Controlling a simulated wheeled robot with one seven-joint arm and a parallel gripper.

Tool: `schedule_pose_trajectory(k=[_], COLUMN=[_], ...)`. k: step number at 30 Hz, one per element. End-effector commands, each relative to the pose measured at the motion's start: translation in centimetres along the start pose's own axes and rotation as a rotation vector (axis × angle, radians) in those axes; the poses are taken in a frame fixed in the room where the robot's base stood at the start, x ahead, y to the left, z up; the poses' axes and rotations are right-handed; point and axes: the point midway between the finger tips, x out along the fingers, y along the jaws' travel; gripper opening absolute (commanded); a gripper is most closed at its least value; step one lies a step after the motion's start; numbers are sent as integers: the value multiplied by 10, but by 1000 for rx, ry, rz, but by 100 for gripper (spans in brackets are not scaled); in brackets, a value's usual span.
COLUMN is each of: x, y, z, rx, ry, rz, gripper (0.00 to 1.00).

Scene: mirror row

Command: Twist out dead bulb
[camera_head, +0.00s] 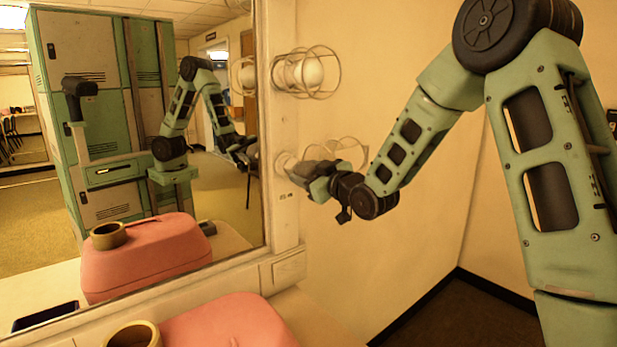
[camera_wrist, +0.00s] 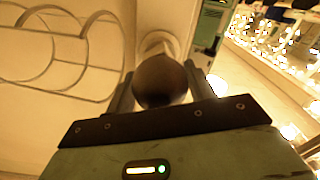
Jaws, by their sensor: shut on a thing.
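A dark, dull bulb (camera_wrist: 162,82) sits between the two fingers of my gripper (camera_wrist: 160,90) in the wrist view. The gripper is shut on it. The bulb's far end meets a pale round socket (camera_wrist: 156,42) on the mirror frame; whether its base is still threaded in is hidden. In the head view my gripper (camera_head: 306,176) reaches to the lower socket (camera_head: 284,162) on the frame's right post, and its fingers hide the bulb. A wire cage (camera_wrist: 55,48) stands to the left of the socket in the wrist view, clear of the bulb.
Above, a pale bulb (camera_head: 306,72) sits inside a wire cage (camera_head: 325,70). A pink case (camera_head: 228,322) and an olive ring-shaped object (camera_head: 133,335) stand on the counter below. The mirror (camera_head: 225,110) reflects my arm and green lockers. The wall right of the frame is bare.

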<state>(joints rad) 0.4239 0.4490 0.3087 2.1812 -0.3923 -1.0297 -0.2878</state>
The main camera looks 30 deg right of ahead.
Motion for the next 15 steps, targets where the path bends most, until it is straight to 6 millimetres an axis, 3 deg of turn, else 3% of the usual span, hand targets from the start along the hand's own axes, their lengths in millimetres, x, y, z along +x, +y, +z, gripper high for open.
schedule_pose_trajectory(k=[15], x=[0], y=[0], z=[0], rx=[-45], ry=[1], rz=[1], gripper=[37])
